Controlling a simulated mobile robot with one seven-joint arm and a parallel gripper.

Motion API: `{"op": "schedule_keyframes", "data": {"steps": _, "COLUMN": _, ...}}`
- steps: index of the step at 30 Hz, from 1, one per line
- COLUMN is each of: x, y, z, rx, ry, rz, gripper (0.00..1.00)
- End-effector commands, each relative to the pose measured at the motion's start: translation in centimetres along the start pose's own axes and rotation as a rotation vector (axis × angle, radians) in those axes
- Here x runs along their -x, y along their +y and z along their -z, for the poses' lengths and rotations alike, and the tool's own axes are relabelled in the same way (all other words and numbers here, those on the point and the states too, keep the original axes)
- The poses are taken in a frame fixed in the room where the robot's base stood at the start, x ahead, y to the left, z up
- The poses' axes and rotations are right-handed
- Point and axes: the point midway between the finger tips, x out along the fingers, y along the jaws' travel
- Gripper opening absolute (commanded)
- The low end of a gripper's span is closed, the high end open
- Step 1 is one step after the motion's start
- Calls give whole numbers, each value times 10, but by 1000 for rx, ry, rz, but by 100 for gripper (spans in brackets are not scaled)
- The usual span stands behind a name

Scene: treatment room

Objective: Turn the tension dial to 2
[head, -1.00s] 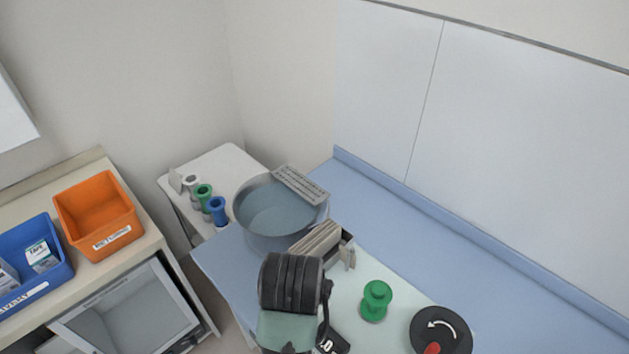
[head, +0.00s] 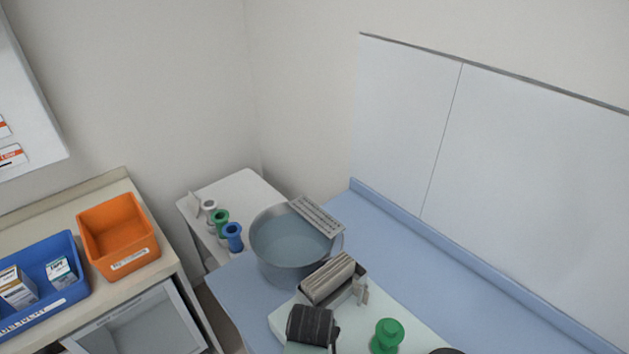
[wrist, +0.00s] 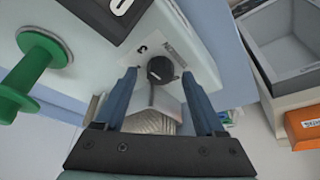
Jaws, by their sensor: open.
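In the wrist view, a small round black dial (wrist: 161,70) with a short pale mark sits on a pale plate (wrist: 92,42). A small label with fine print (wrist: 178,50) is beside it, and a dark character is printed near it; I cannot read the setting. My gripper (wrist: 162,78) is open, with its two blue fingers on either side of the dial in the picture. Whether they touch it I cannot tell. The dial cannot be made out in the head view.
A green spool (wrist: 30,75) stands left of the fingers and also shows in the head view (head: 387,336). Near it in the head view are a slatted grey box (head: 332,278) and a metal basin (head: 290,245). An orange bin (head: 118,236) and a blue bin (head: 40,285) are at left.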

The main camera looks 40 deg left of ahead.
Motion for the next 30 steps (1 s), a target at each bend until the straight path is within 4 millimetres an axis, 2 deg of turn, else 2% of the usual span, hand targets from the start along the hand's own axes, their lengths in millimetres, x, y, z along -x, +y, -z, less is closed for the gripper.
{"op": "schedule_keyframes", "data": {"steps": 11, "x": -4, "y": 0, "z": 0, "rx": 0, "ry": 1, "rz": 0, "gripper": 71}}
{"op": "schedule_keyframes", "data": {"steps": 23, "x": -4, "y": 0, "z": 0, "rx": 0, "ry": 1, "rz": 0, "gripper": 0}}
{"op": "schedule_keyframes", "data": {"steps": 30, "x": -4, "y": 0, "z": 0, "rx": 6, "ry": 0, "rz": 3, "gripper": 0}}
